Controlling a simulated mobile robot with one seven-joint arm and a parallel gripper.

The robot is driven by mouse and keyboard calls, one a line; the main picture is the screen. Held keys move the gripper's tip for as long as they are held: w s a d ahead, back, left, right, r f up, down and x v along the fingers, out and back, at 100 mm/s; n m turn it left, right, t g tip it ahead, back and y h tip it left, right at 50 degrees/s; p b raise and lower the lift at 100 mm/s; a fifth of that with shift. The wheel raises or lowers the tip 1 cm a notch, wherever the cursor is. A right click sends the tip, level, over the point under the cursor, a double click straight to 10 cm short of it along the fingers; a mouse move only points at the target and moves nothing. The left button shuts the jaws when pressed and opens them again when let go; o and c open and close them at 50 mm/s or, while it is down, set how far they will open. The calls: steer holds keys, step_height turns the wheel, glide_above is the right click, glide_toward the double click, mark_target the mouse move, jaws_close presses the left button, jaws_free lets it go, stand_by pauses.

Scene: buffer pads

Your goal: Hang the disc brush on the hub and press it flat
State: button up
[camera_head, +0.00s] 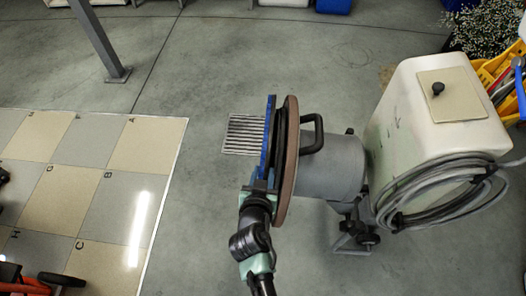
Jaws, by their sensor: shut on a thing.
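The disc brush (268,135), seen nearly edge-on, shows a blue face with a dark layer on its right. It stands upright, close against the left side of the tipped floor machine's brown round rim (290,150). My gripper (262,183) reaches up from below and is shut on the brush's lower edge. The hub is hidden between the brush and the rim. I cannot tell whether the brush is seated on it or flat all round.
The machine's grey motor housing (335,168), white tank (430,120) and coiled grey cable (440,195) are on the right. A floor grate (240,142) lies left of the brush. A tiled checkered area (95,190) and a grey post (98,40) are further left. Floor between is clear.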

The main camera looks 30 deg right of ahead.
steer(key=shift+r, duration=0.1)
steer(key=o, duration=1)
steer(key=shift+o, duration=0.2)
steer(key=shift+s+f, duration=0.1)
steer(key=shift+f, duration=0.1)
steer(key=p+v, duration=0.1)
steer(key=v, duration=1.2)
steer(key=shift+r, duration=0.15)
